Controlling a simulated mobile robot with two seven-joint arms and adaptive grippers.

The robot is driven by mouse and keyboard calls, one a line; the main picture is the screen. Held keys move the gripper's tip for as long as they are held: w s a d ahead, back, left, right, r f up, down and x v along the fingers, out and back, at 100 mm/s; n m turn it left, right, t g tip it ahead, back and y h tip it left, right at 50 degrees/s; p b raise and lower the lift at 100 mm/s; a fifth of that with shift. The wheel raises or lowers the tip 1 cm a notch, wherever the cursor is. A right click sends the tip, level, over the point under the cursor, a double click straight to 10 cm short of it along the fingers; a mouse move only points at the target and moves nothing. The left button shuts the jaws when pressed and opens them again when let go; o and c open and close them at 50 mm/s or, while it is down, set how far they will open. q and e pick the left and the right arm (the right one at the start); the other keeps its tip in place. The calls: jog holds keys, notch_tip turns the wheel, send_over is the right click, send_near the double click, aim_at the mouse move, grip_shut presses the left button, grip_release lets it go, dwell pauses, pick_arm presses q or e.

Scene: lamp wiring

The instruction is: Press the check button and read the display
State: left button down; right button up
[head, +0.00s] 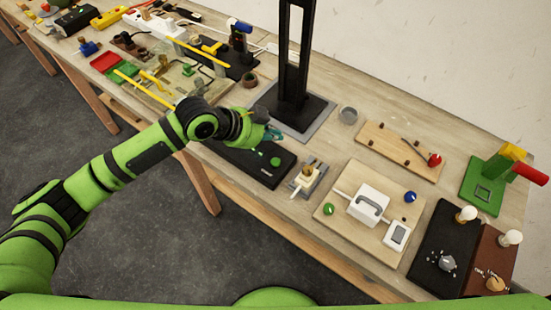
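A flat black box (234,160) lies near the front edge of the workbench. A round green button (275,161) sits on its top at the right, and a small pale marking (266,173) is near its front corner. I cannot make out any reading on it. My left arm reaches in from the left, and its gripper (270,134) hangs over the back part of the box, behind the green button. The gripper appears apart from the button. Its fingers are small and partly hidden, so I cannot tell whether they are open. My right gripper is out of view.
A black post on a grey base (301,125) stands just behind my gripper. A small fixture (306,180) is right of the box. A wooden board with a white box (369,204) lies farther right. Tools and a red tray (104,62) crowd the left.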

aim_at(273, 163)
pick_arm(q)
jog(key=shift+f, duration=0.2)
notch_tip(273, 163, down, 8)
jog(key=b, duration=0.7)
jog(key=shift+r, duration=0.15)
jog(key=shift+f, duration=0.4)
jog(key=shift+b, duration=0.3)
dwell(0.5)
jog(key=shift+f, duration=0.45)
jog(key=shift+f+b, duration=0.35)
dwell(0.4)
dwell(0.3)
jog(key=shift+r+p, duration=0.75)
jog(key=shift+r, duration=0.05)
